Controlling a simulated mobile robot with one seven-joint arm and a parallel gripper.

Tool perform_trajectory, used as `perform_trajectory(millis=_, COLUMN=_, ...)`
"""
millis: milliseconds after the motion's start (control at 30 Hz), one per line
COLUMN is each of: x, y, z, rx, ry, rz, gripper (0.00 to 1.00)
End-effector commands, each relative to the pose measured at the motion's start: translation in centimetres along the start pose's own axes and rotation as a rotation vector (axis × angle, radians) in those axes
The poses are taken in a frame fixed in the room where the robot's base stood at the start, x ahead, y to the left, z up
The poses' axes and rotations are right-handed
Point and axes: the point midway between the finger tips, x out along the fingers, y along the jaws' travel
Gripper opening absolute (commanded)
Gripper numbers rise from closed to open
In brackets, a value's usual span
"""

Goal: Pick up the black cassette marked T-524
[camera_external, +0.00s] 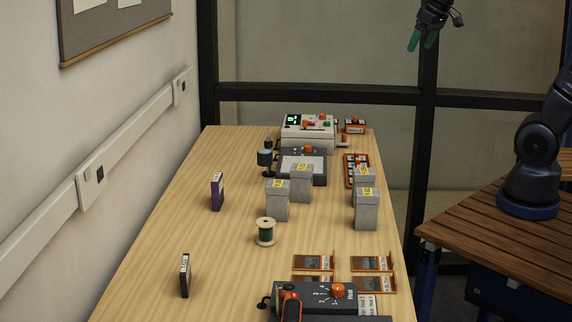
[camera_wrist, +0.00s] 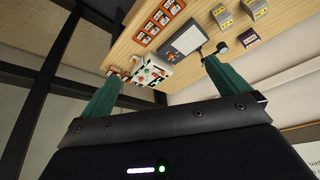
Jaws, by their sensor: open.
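A black cassette (camera_external: 185,275) with a white label strip stands upright at the near left of the long wooden table in the external view; its marking is too small to read. A purple cassette (camera_external: 217,191) with a pale label stands upright farther back on the left. My gripper (camera_external: 422,42) hangs high above the far right of the table, well away from both cassettes. In the wrist view its green fingers (camera_wrist: 160,76) are spread apart with nothing between them. I cannot make out the black cassette in the wrist view.
Several grey boxes (camera_external: 277,200) with yellow labels stand mid-table. A green thread spool (camera_external: 266,232) stands near them. Orange-framed cards (camera_external: 314,262) and a device with an orange knob (camera_external: 338,290) are at the near right. A white machine (camera_external: 309,132) stands at the back. The left strip is mostly clear.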

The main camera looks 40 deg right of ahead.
Motion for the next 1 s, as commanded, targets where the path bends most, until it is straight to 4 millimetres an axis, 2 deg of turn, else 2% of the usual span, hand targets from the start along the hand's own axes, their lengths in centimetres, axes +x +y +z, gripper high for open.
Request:
perform_trajectory(millis=33, x=0.6, y=-1.2, z=-1.5, rx=-0.019, ry=-0.005, rz=-0.009, gripper=1.0)
perform_trajectory(millis=200, x=2.4, y=-5.1, z=-6.0, rx=-0.071, ry=-0.009, rz=-0.036, gripper=1.0)
perform_trajectory(millis=367, x=4.6, y=-9.6, z=-9.8, rx=-0.12, ry=-0.013, rz=-0.06, gripper=1.0)
perform_trajectory(millis=500, x=6.8, y=-14.1, z=-12.7, rx=-0.163, ry=-0.016, rz=-0.08, gripper=1.0)
perform_trajectory(millis=700, x=10.3, y=-21.3, z=-15.7, rx=-0.226, ry=-0.02, rz=-0.105, gripper=1.0)
perform_trajectory(millis=867, x=13.4, y=-27.7, z=-17.1, rx=-0.279, ry=-0.024, rz=-0.124, gripper=1.0)
perform_trajectory(millis=1000, x=16.3, y=-33.7, z=-17.6, rx=-0.326, ry=-0.025, rz=-0.141, gripper=1.0)
